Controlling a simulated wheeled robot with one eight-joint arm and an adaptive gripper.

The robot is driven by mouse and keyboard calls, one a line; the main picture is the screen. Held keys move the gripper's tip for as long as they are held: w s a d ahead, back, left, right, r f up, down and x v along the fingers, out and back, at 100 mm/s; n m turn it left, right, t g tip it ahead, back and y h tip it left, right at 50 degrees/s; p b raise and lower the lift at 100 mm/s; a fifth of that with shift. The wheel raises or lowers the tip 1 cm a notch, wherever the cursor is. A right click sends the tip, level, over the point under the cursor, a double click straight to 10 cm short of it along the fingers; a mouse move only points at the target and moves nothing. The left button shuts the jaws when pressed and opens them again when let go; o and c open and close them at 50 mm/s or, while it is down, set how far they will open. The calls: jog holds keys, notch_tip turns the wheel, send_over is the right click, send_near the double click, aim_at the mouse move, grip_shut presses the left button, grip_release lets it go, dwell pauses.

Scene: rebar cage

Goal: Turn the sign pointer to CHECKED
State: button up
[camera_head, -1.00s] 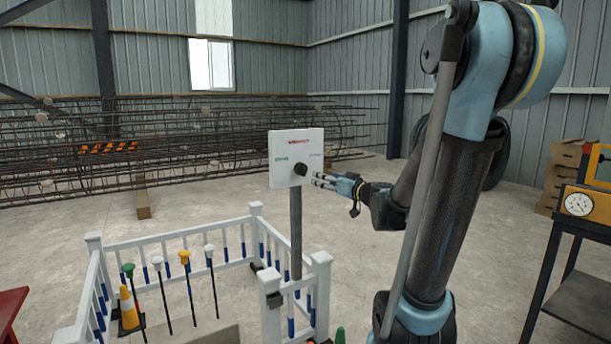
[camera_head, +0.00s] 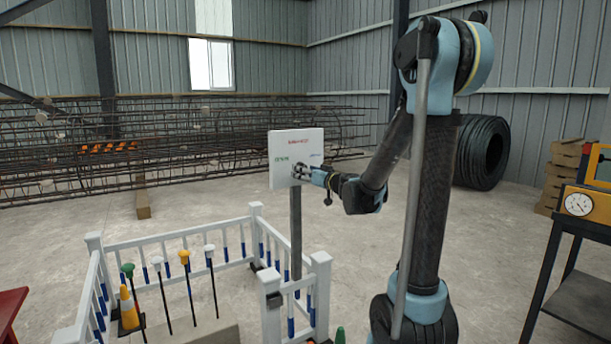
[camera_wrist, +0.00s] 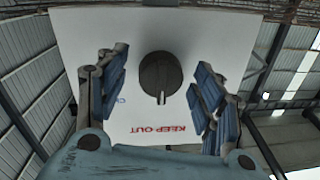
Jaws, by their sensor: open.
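The white sign board (camera_head: 285,177) stands on a grey post, with red text at its top, green text at left and blue text at right. In the wrist view the board appears upside down, with red KEEP OUT (camera_wrist: 158,129) below the round dark knob (camera_wrist: 160,72). The knob's pointer mark faces KEEP OUT. Blue lettering (camera_wrist: 121,100) is partly hidden by the left finger. My gripper (camera_head: 299,171) is at the board's face, its open blue fingers (camera_wrist: 162,72) on either side of the knob with gaps showing. The knob is mostly hidden in the head view.
A white fence (camera_head: 320,275) surrounds the post's foot, with several capped rods and a traffic cone (camera_head: 128,308) inside. A rebar cage (camera_head: 60,150) lies behind. A cart with a yellow gauge box (camera_head: 595,205) stands at right. Floor between is clear.

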jog(key=shift+w+a, duration=0.15)
jog(key=shift+w, duration=0.05)
jog(key=c, duration=1.1)
jog(key=shift+o, duration=0.2)
jog(key=shift+m, duration=0.3)
jog(key=m, duration=0.5)
jog(key=shift+m, duration=0.3)
jog(key=m+t, duration=0.1)
jog(key=m, duration=0.5)
jog(key=shift+s+a, duration=0.1)
jog(key=shift+s, duration=0.05)
